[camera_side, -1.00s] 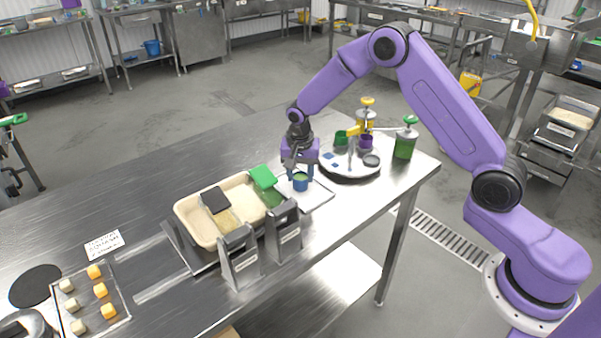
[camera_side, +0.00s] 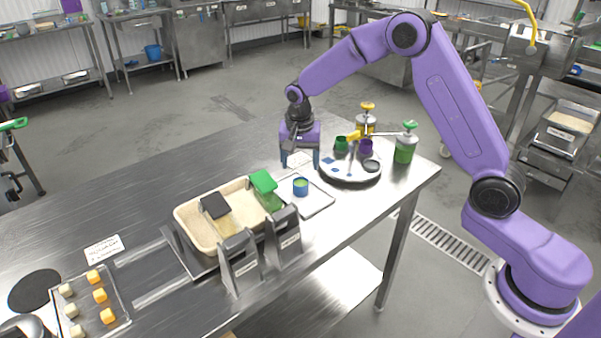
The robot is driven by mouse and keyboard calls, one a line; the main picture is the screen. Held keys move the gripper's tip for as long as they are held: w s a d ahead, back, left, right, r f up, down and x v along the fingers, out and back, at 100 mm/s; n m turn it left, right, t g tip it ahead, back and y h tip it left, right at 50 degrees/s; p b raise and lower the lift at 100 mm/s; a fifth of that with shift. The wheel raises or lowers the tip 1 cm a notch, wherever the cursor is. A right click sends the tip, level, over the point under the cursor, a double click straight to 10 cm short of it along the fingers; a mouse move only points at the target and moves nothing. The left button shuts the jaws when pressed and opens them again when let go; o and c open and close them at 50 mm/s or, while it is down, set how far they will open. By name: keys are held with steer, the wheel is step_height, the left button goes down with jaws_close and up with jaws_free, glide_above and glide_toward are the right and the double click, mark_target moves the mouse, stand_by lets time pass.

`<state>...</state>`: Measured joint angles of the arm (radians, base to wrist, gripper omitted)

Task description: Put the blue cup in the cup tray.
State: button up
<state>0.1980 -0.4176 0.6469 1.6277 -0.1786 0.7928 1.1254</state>
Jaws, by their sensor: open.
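My gripper (camera_side: 300,162) is above and behind the cup in the picture, pointing down. Its two blue-tipped fingers are spread apart with nothing between them, and it is clear of the cup.
Right of the tray is a round white turntable (camera_side: 349,178) with a green cup (camera_side: 341,143) and a purple cup (camera_side: 366,146). A green dispenser (camera_side: 404,149) stands beyond it. A beige bin (camera_side: 190,215) with scoops is on the left. The table's back left is clear.

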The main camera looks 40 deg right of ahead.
steer(key=s+a+r+n, duration=0.55)
steer(key=s+r, duration=0.25)
steer(key=s, duration=0.2)
steer(key=s+d+n, duration=0.2)
steer(key=s+n, duration=0.6)
steer(key=s, duration=0.7)
steer(key=s+d+n+g+y, duration=0.1)
steer(key=s+d+n, duration=0.1)
steer(key=s+n, duration=0.6)
steer(key=s, duration=0.6)
steer(key=shift+s+d+r+y, duration=0.2)
steer(key=shift+s+d+y, duration=0.1)
steer(key=shift+s, duration=0.1)
